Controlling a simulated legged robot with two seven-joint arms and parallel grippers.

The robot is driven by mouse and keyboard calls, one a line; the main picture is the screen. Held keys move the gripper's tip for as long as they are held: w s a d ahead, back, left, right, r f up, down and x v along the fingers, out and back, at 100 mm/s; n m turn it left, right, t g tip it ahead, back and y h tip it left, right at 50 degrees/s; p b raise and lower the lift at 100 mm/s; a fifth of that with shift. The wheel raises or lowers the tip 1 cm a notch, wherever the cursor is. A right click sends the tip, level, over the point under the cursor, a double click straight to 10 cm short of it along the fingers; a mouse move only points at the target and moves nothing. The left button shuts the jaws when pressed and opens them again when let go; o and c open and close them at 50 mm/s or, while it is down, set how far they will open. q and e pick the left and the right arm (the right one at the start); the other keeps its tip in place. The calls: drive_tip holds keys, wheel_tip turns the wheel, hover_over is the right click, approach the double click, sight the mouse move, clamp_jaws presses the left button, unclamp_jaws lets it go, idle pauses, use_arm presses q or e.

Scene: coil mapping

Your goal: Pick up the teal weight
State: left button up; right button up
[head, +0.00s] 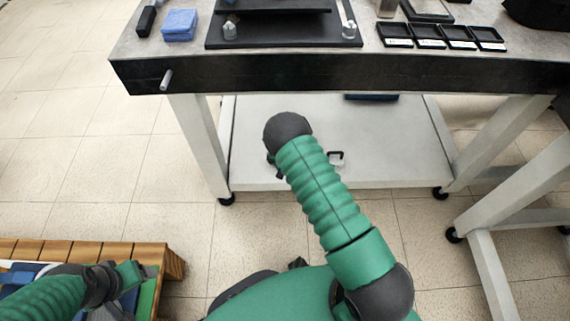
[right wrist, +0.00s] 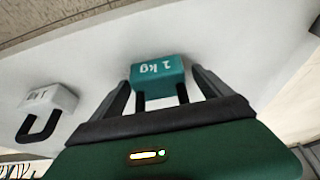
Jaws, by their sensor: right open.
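The teal weight (right wrist: 158,72) shows in the right wrist view on a pale shelf, marked "1 kg" upside down, with a dark handle toward my gripper. My right gripper (right wrist: 161,82) is open, one finger on each side of the weight's handle end; I cannot tell whether the fingers touch it. In the head view my right arm hides the teal weight and most of this gripper. My left gripper (head: 130,274) is at the lower left of the head view, over a wooden bench; its jaw gap is unclear.
A white weight with a black handle (right wrist: 52,97) lies left of the teal one; it also shows in the head view (head: 337,159). The lower shelf (head: 390,150) is under a tabletop with a dark front edge (head: 330,72). Table legs flank the shelf.

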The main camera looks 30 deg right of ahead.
clamp_jaws()
drive_tip(key=shift+r, duration=0.1)
idle(0.5)
